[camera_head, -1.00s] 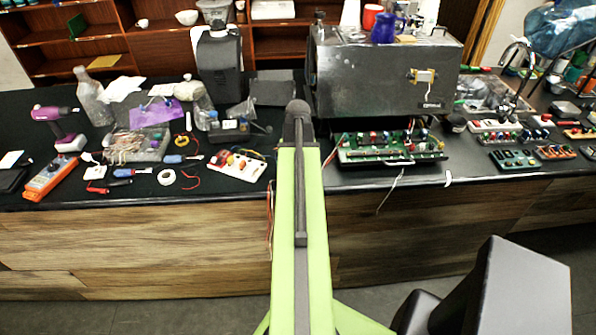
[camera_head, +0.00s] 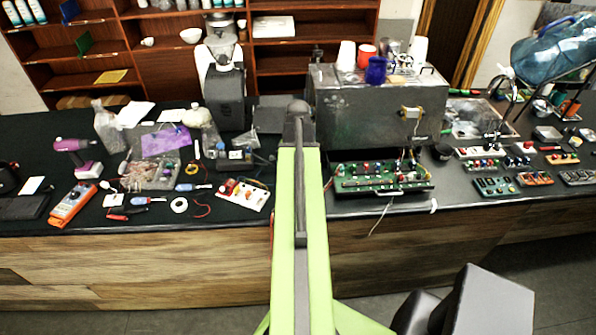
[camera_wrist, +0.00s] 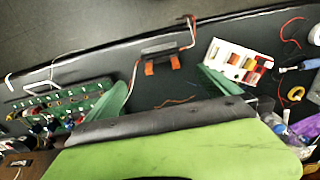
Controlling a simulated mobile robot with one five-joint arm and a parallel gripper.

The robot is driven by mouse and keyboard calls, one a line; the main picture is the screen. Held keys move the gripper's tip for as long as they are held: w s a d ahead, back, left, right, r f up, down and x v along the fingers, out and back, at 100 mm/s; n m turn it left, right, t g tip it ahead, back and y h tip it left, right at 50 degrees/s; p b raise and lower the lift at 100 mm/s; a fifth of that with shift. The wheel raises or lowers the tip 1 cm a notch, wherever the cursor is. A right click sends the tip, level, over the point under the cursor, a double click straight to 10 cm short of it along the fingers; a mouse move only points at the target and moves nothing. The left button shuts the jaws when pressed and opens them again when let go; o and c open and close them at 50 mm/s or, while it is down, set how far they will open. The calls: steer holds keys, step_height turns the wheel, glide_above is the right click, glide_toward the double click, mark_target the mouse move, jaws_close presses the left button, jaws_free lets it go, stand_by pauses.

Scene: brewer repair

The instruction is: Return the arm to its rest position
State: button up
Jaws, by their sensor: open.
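Beyond the fingers lies a small black part with orange ends (camera_wrist: 162,62) and wires. It seems to lie on the dark counter, apart from the fingers. The gripper is hidden behind the arm in the head view.
The dark counter (camera_head: 240,219) runs across the view. The grey brewer (camera_head: 360,115) stands on it, with a green circuit board (camera_head: 380,178) in front. Left are a white board (camera_head: 243,195) and a drill (camera_head: 77,155). A dark grey boxy object (camera_head: 485,300) stands lower right.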

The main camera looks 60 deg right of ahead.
steer(key=shift+r, duration=0.6)
steer(key=w+a+f+n+b, duration=0.3)
steer(key=w+a+f+b, duration=0.1)
steer(key=w+a, duration=0.55)
steer(key=w+a+f+n+b, duration=0.2)
steer(key=w+a+f+b, duration=0.2)
steer(key=w+a, duration=0.55)
steer(key=w+a+f+n+b, duration=0.1)
steer(key=a+f+n+b, duration=0.2)
steer(key=a, duration=1.2)
steer(key=w+a+f+n+b, duration=0.1)
steer(key=a+f+n+b, duration=0.2)
steer(key=a, duration=1.3)
steer(key=shift+w+a+f+b, duration=0.15)
steer(key=shift+a+f+b, duration=0.15)
steer(key=shift+f+b, duration=0.3)
steer(key=shift+w+d, duration=0.1)
steer(key=shift+w, duration=0.05)
